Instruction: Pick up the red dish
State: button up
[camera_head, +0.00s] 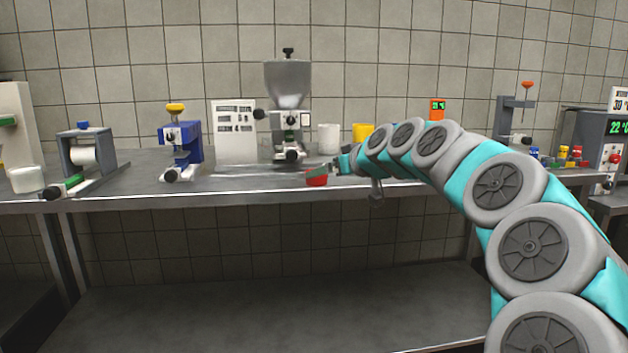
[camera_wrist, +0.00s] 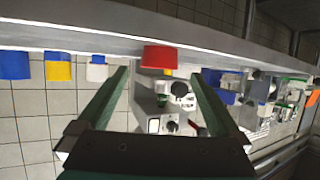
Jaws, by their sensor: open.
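The red dish (camera_head: 317,182) is small and sits at the front edge of the metal counter, below the grinder. In the wrist view the red dish (camera_wrist: 158,57) is near the top middle, between the lines of the two fingers and just past their tips. My gripper (camera_wrist: 163,76) is open, with one green finger on each side and nothing between them. In the head view my gripper (camera_head: 328,168) is small, right beside the dish, and a green finger overlaps its upper part. Whether a finger touches the dish cannot be told.
The grey grinder (camera_head: 288,85) stands behind the dish, with a white cup (camera_head: 328,139) and a yellow cup (camera_head: 362,133) to its right. A blue device (camera_head: 181,142) stands to the left. The counter (camera_head: 120,197) has free room at its front left.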

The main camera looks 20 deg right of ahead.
aim_at(320, 183)
jog(key=shift+p+x, duration=0.45)
jog(key=shift+x, duration=2.3)
jog(key=shift+s, duration=0.1)
jog(key=c, duration=1.4)
